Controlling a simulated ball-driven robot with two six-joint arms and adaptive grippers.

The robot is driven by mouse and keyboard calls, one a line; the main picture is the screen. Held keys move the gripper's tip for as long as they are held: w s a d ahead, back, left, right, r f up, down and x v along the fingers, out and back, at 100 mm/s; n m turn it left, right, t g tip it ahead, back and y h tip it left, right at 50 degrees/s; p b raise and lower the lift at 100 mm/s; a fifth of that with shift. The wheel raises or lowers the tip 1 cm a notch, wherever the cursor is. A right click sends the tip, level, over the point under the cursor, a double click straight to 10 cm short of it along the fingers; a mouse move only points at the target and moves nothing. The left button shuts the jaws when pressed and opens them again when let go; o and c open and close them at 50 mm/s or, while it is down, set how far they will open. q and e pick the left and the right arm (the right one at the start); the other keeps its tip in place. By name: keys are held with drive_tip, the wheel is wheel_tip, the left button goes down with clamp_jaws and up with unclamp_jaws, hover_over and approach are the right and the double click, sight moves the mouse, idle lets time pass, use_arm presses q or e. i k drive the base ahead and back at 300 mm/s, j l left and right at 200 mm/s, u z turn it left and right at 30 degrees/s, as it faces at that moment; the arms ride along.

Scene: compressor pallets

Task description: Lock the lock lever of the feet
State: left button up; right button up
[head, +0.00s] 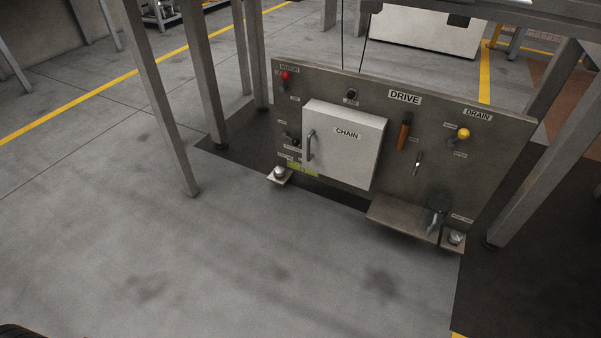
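A grey panel (490,125) stands under a metal frame. Two small foot plates with round silver tops show at its lower corners, a left foot (279,173) and a right foot (455,238). A black-knobbed lever (295,143) sits at the panel's left side, above the left foot; its labels are too small to read. A silver handle (433,220) stands at the lower right, near the right foot and a small unreadable label (462,219). I cannot tell which is the feet's lock lever or its position. Neither of my grippers is in view.
The panel also bears a white CHAIN door (355,150), an orange DRIVE handle (403,134), a yellow DRAIN knob (463,134) and a red knob (286,76). A shelf (395,212) juts out low. Frame legs (165,110) stand left and right (540,150). Front floor is clear.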

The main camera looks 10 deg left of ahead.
sight(295, 141)
drive_tip(key=i, duration=1.35)
